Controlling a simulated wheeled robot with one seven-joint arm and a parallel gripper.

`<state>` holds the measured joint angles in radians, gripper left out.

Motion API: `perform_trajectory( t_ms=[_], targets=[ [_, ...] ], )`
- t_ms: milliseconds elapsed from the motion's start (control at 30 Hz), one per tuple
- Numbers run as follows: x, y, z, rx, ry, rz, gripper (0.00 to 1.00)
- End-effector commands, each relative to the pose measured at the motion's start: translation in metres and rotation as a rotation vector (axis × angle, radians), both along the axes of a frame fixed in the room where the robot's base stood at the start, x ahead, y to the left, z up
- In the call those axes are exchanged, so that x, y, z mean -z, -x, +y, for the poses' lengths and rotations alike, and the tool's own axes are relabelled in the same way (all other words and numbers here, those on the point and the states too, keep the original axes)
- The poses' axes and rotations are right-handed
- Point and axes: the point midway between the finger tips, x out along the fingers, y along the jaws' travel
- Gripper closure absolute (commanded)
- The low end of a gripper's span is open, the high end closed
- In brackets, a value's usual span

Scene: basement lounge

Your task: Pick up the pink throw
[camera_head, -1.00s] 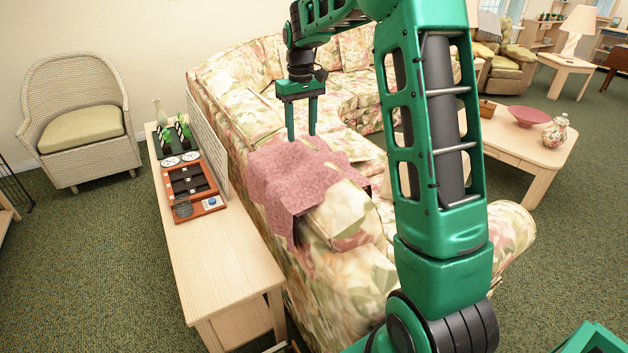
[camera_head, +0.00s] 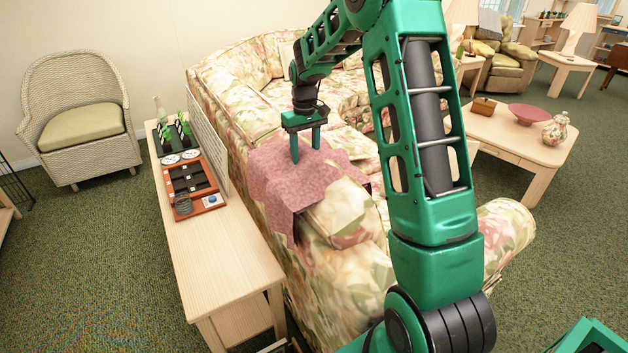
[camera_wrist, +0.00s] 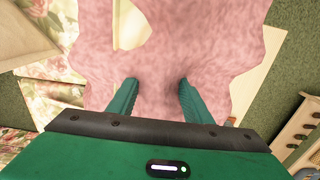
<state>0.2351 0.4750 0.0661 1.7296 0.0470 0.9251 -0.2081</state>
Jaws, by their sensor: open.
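The pink throw (camera_head: 281,189) lies draped over the back and arm of the floral sofa (camera_head: 338,215), with its front edge hanging down the sofa's side. My gripper (camera_head: 305,157) is open and points down over the throw's upper part. In the wrist view the throw (camera_wrist: 205,45) fills the upper middle, and the two fingers of my gripper (camera_wrist: 157,98) stand apart against its pink cloth. Nothing is held between them. I cannot tell whether the fingertips touch the cloth.
A narrow wooden console table (camera_head: 217,262) runs along the sofa's left side, with a brown tray (camera_head: 194,187) and a bottle (camera_head: 160,110) on it. A wicker chair (camera_head: 76,109) stands at the left. A coffee table (camera_head: 509,147) with a red bowl (camera_head: 528,114) stands at the right.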

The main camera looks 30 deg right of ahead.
Motion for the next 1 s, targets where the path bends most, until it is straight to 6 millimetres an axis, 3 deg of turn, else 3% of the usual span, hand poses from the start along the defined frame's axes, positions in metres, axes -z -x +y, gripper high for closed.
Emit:
perform_trajectory(
  t_ms=[133,333,767,1000],
  targets=[
    [0.0,0.0,0.0,0.0,0.0,0.0,0.55],
    [0.0,0.0,0.0,0.0,0.0,0.0,1.0],
    [-0.006,-0.001,0.0,-0.001,0.0,-0.003,1.0],
    [-0.035,-0.001,0.0,-0.001,0.001,-0.004,1.0]
  ],
)
